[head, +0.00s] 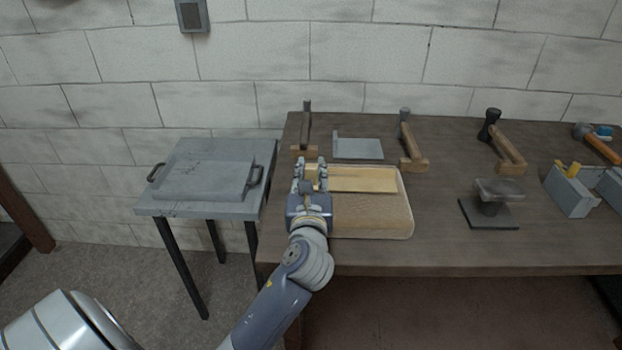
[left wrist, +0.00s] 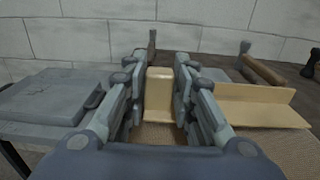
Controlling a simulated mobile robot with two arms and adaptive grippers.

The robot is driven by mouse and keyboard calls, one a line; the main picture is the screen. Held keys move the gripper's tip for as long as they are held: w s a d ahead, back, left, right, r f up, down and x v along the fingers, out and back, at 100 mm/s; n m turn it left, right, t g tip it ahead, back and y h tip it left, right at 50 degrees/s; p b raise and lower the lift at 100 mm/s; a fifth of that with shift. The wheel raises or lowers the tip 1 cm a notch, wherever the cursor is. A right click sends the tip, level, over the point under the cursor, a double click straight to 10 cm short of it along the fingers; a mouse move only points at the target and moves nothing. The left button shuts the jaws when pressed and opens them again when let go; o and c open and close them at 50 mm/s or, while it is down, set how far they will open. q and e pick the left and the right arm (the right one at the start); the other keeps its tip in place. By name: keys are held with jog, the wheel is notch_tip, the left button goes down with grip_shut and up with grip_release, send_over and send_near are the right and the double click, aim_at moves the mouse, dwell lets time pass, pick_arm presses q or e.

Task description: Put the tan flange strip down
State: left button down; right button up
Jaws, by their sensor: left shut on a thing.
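The tan flange strip (head: 362,181) is a long, pale, L-shaped piece. In the head view it runs to the right from my left gripper (head: 310,168), over the back part of a tan woven mat (head: 375,222). My left gripper is shut on the strip's left end. In the left wrist view, the strip's end (left wrist: 158,92) sits between the two fingers, and the rest of it (left wrist: 262,112) shows to the right with one flange upright. I cannot tell whether its underside touches the mat. My right gripper is in neither view.
A grey side table (head: 185,209) with a handled grey tray (head: 205,174) stands left of the brown bench (head: 450,247). Behind the mat are a grey angled plate (head: 358,149) and wooden-handled tools (head: 413,152). A dark stand (head: 488,212) is to the right.

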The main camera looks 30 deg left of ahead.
pick_arm(q)
jog(key=shift+f, duration=0.6)
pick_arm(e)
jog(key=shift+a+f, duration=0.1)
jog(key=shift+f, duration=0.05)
pick_arm(q)
jog(key=shift+f, duration=0.1)
jog(key=c, duration=1.4)
grip_release()
jog(key=shift+o, duration=0.4)
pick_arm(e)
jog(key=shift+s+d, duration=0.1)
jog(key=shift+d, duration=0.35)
pick_arm(q)
jog(key=b+v, duration=0.1)
jog(key=v, duration=1.1)
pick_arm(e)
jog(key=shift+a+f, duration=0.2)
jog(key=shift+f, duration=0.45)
